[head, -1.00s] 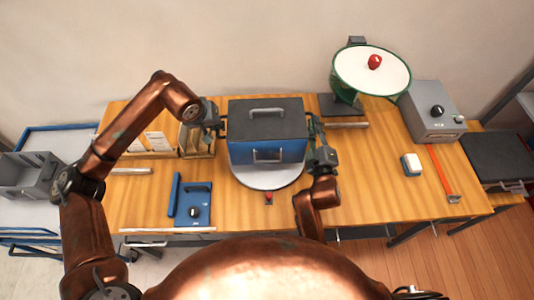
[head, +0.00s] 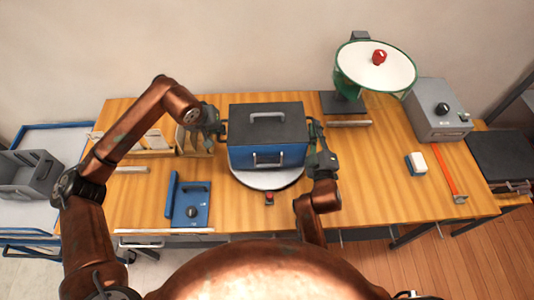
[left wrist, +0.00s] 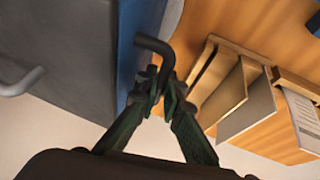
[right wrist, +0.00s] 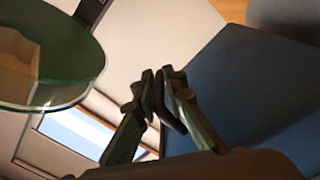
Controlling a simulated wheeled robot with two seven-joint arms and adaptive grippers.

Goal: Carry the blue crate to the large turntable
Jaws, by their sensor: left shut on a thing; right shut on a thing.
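The blue crate (head: 282,155) with its dark lid (head: 267,122) is upright over the back part of the large turntable (head: 268,180), a pale round disc. The disc's front rim shows below the crate; the rest is hidden. I cannot tell whether the crate touches it. My left gripper (head: 219,127) is shut on the crate's left side handle, a dark bar seen in the left wrist view (left wrist: 153,45). My right gripper (head: 318,142) is shut at the crate's right side; its fingers hide the handle in the right wrist view (right wrist: 160,90).
A green stand with a white disc (head: 376,65), a grey control box (head: 437,112) and a small white-blue block (head: 415,164) are right.

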